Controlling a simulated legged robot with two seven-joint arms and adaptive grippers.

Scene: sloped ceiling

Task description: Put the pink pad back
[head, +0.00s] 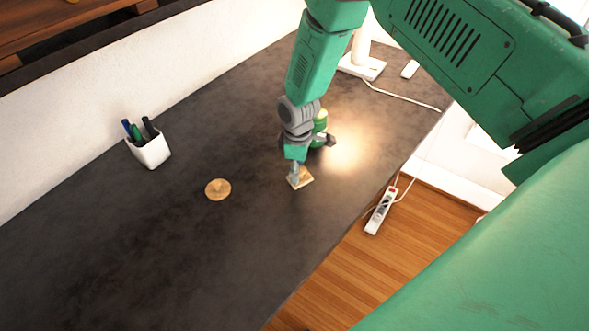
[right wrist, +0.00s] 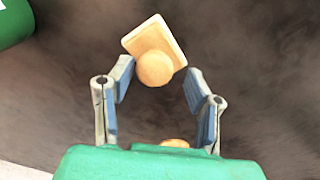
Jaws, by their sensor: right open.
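I see nothing plainly pink in either view. A wooden piece with a square plate and a round knob (head: 302,181) lies on the dark desk; it also shows in the right wrist view (right wrist: 156,66). My right gripper (head: 296,176) is low over the desk at this piece, and hides part of it in the head view. In the right wrist view my right gripper (right wrist: 155,82) has its fingers apart, with the knob between and just beyond the tips. It grips nothing. My left gripper is out of view.
A round wooden disc (head: 218,190) lies left of the gripper. A white cup with pens (head: 151,150) stands by the wall. A green cylinder (right wrist: 14,22) is near the gripper. A white stand (head: 362,66) is at the back. The front desk (head: 150,270) is clear.

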